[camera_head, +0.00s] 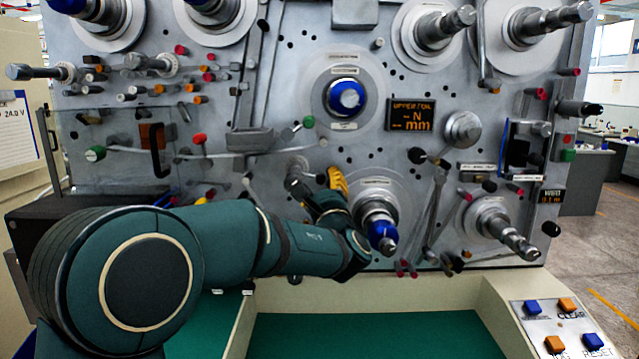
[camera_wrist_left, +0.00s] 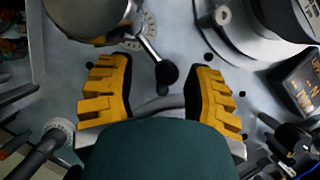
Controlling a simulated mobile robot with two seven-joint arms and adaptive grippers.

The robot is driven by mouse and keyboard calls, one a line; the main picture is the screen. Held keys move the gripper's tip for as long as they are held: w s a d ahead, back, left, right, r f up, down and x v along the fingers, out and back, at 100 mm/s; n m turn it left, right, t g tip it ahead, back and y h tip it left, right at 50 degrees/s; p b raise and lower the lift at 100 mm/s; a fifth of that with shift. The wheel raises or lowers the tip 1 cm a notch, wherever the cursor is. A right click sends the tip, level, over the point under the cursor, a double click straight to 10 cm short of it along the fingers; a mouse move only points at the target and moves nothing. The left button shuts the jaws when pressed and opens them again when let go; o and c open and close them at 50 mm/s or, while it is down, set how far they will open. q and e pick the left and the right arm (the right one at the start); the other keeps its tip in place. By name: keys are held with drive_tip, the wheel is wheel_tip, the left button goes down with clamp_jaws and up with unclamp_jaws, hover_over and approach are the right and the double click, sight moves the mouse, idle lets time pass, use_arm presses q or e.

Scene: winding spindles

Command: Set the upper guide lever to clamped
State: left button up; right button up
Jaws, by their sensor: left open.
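My left gripper (camera_head: 338,182) reaches in front of the machine's panel, left of the lower middle spindle (camera_head: 382,228). In the left wrist view, its two yellow ridged fingers (camera_wrist_left: 158,95) stand apart, open and empty. A short metal lever with a black ball knob (camera_wrist_left: 167,72) shows between and just beyond the fingertips, and they look apart from it. The lever comes off a round marked plate (camera_wrist_left: 151,24), partly covered by a grey cylinder. No label here reads as upper guide lever, and I cannot tell its setting. In the head view my gripper and arm hide this spot.
A grey cylindrical part (camera_wrist_left: 88,18) stands close to the left finger. A display (camera_head: 411,115) reading "UPPER FOIL" is right of the upper middle spindle (camera_head: 345,97). Several spindles and knobs jut from the panel. A green work surface (camera_head: 375,335) lies clear below.

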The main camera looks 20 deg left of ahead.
use_arm(q)
drive_tip(key=shift+w+a, duration=0.15)
drive_tip(key=shift+w, duration=0.1)
clamp_jaws()
drive_tip(key=shift+r+n+y+b, duration=0.2)
drive_tip(key=shift+n+y+b, duration=0.1)
drive_tip(key=shift+n+b, duration=0.45)
drive_tip(key=shift+r+n+g+b, duration=0.35)
drive_tip(key=shift+n+g+b, duration=0.1)
drive_tip(key=shift+n+g, duration=0.1)
drive_tip(key=shift+r, duration=0.1)
